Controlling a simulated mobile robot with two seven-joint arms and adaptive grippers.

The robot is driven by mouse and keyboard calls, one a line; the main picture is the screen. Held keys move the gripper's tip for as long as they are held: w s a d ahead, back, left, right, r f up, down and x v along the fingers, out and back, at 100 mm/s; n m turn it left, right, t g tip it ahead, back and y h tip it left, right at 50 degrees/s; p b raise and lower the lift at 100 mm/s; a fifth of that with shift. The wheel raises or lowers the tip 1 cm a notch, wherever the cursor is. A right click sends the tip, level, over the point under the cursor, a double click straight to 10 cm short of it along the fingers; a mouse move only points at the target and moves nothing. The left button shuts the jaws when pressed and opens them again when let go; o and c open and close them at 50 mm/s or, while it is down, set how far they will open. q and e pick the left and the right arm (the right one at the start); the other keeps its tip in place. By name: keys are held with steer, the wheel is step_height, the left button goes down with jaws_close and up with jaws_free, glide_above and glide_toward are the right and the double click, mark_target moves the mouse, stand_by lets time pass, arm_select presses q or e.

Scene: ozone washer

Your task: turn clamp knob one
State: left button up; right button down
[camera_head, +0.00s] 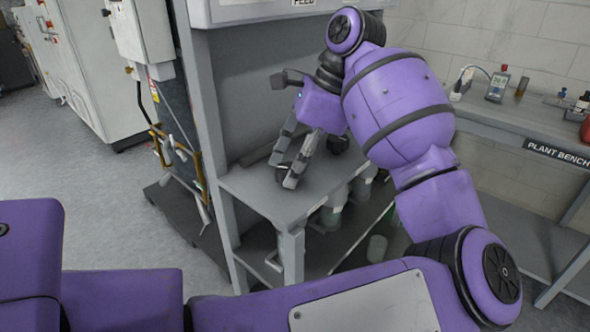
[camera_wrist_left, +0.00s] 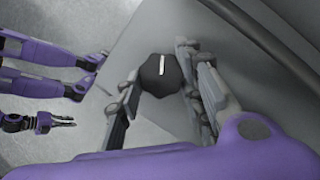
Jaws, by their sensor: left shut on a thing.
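My left gripper (camera_head: 283,172) reaches down onto the grey shelf top of the stand, its fingers on either side of a dark knob. In the left wrist view the black faceted clamp knob (camera_wrist_left: 160,75), with a white line on its top, sits between the fingers of my left gripper (camera_wrist_left: 160,82), which is shut on it. The knob is mostly hidden by the fingers in the head view. My right gripper (camera_wrist_left: 62,121) shows small at the left of the wrist view, away from the knob; its opening is unclear.
A second dark round part (camera_head: 338,144) shows beside my left gripper on the shelf. Glass jars (camera_head: 330,212) stand on the lower shelf. The plant bench (camera_head: 520,130) with a meter and bottles is at the right. Grey cabinets (camera_head: 85,75) stand at the left.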

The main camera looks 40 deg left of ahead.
arm_select(q)
steer(key=n+g+h, duration=0.1)
steer(key=n, duration=0.2)
steer(key=shift+f+b, duration=0.15)
steer(key=shift+b, duration=0.15)
steer(key=shift+n+h, duration=0.3)
steer(key=shift+n, duration=0.6)
steer(key=n+h, duration=0.1)
steer(key=n, duration=0.1)
steer(key=n+h, duration=0.1)
steer(key=n, duration=0.2)
steer(key=shift+w+a+g, duration=0.15)
steer(key=shift+g, duration=0.15)
steer(key=shift+n+h, duration=0.3)
steer(key=shift+n, duration=0.5)
